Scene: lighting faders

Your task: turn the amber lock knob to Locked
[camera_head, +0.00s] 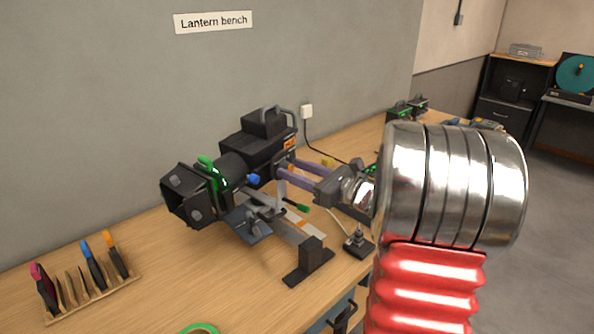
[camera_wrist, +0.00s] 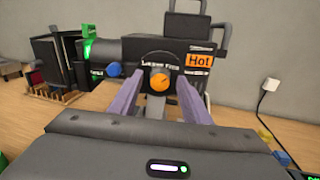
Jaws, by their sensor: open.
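The amber lock knob (camera_wrist: 160,79) sits on a round black dial plate on the side of the black lantern (camera_wrist: 120,52). Small white lettering runs over the top of the dial; the right word looks like "Free". The knob's mark seems to point up and right, towards that word. My gripper (camera_head: 285,168) is open, with its two purple fingers reaching towards the lantern. In the wrist view the fingers (camera_wrist: 160,88) stand left and right of the knob, with a gap on each side. In the head view the knob is not clearly visible.
A blue knob (camera_wrist: 114,69) and an orange "Hot" label (camera_wrist: 199,61) flank the dial. A wooden rack (camera_head: 95,295) with coloured-handled tools stands at left on the bench. A small joystick-like box (camera_head: 358,243) lies below my gripper.

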